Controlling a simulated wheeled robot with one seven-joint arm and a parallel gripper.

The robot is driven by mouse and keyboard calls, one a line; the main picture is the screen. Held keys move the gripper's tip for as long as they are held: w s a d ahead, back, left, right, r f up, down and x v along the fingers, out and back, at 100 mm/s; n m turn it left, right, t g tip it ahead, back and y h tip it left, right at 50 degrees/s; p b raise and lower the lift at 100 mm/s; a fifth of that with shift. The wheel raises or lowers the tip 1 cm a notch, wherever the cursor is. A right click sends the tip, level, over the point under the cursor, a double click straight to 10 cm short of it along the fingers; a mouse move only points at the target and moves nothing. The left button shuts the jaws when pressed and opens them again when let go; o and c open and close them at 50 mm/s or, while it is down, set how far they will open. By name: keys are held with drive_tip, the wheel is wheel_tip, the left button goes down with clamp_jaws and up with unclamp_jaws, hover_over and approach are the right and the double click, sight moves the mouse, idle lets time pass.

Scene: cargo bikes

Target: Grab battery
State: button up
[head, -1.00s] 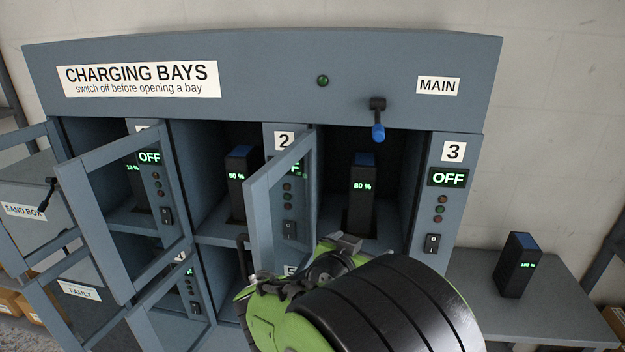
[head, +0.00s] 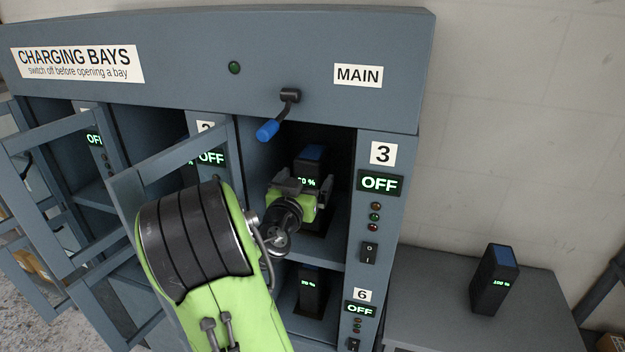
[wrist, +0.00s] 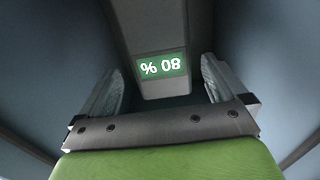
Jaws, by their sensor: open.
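The black battery (head: 312,157) with a blue top stands upright in open bay 3, its green display partly covered by my gripper. In the wrist view the battery (wrist: 160,38) shows upside down with a lit "80 %" display. My gripper (head: 303,187) is inside the mouth of bay 3, in front of the battery. In the wrist view my open gripper (wrist: 161,80) has one finger on each side of the battery's line. A gap shows between each finger and the battery, and I cannot tell how far the fingers reach along its sides.
Bay 3's panel (head: 380,183) reads OFF. An open door frame (head: 172,155) stands left of my arm. The blue-tipped MAIN lever (head: 268,130) hangs above the bay. Another battery (head: 494,280) stands on the grey side table (head: 430,290). A battery (head: 312,290) sits in bay 6 below.

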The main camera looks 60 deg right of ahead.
drive_tip(key=d+p, duration=0.1)
drive_tip(key=d, duration=0.2)
drive_tip(key=w+d+p, duration=0.1)
drive_tip(key=d+p, duration=0.1)
drive_tip(key=d, duration=0.1)
drive_tip(key=shift+w+d+r, duration=0.1)
drive_tip(key=shift+d, duration=0.15)
drive_tip(key=shift+c, duration=1.3)
clamp_jaws()
drive_tip(key=shift+w, duration=0.1)
